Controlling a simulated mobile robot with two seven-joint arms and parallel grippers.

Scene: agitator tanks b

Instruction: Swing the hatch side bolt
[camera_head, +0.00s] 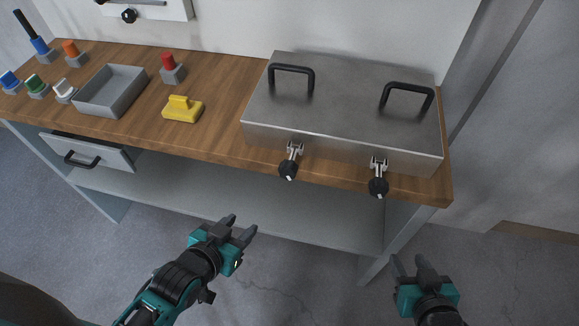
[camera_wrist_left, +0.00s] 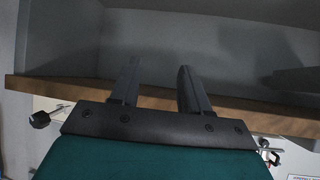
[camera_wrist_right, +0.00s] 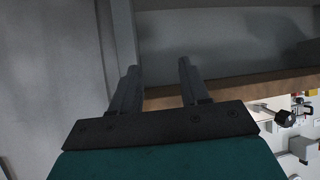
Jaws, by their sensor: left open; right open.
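A grey metal hatch box (camera_head: 345,105) with two black handles lies on the wooden workbench. Two side bolts with black knobs hang down from its front face, the left bolt (camera_head: 290,163) and the right bolt (camera_head: 379,179), both over the bench's front edge. My left gripper (camera_head: 240,228) is open and empty, in front of the bench and below the left bolt. My right gripper (camera_head: 409,262) is open and empty, in front of the bench's right end and below the right bolt. Both wrist views show spread, empty fingers, the left (camera_wrist_left: 158,78) and the right (camera_wrist_right: 158,75).
On the bench (camera_head: 215,140) stand a grey tray (camera_head: 111,92), a yellow handled block (camera_head: 182,109), a red knob piece (camera_head: 171,68) and several coloured pegs at the far left. A drawer (camera_head: 90,152) hangs below. The floor in front is clear.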

